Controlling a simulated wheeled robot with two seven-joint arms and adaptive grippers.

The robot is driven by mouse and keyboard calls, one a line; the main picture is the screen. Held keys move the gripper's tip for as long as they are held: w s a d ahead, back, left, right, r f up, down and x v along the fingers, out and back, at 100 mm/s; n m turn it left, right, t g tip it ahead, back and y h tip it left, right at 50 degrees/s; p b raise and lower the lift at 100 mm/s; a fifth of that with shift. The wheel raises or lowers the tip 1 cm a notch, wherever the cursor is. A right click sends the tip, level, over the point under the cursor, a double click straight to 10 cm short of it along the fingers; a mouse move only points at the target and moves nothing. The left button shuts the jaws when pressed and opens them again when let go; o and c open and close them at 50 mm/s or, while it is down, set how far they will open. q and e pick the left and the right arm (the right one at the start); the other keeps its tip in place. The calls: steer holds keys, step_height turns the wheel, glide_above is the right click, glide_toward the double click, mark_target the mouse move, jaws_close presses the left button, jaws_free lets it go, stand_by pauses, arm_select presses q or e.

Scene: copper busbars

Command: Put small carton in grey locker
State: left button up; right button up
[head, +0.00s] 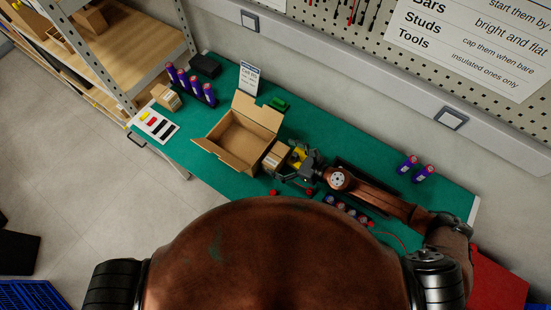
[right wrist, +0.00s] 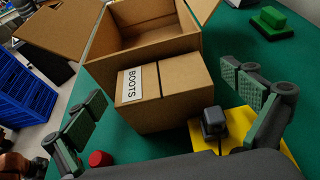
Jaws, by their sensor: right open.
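A small carton (head: 276,156) stands on the green bench, close beside the large open carton. In the right wrist view this small carton (right wrist: 163,90) is brown with a dark band and a white label reading BOOTS. My right gripper (head: 288,165) is open at its right side. In the right wrist view the two finger pads stand apart on either side of the small carton, and no grip on it shows. A second small carton (head: 167,97) sits at the bench's left end. No grey locker can be made out. My left gripper is not in view.
The large open carton (head: 240,130) has its flaps spread and looks empty. A yellow thing (right wrist: 245,147) and a green block (right wrist: 271,20) are near the small carton. Purple cans (head: 190,84) stand at the back left. Grey-framed shelving (head: 110,72) is left, with clear floor before it.

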steer(key=shift+w+a+f, duration=0.15)
steer(key=shift+a, duration=0.05)
steer(key=c, duration=1.5)
steer(key=shift+o, duration=0.2)
steer(key=shift+r, duration=0.25)
step_height(320, 180, up, 18)
steer(key=p, duration=1.3)
steer(key=shift+p, duration=0.3)
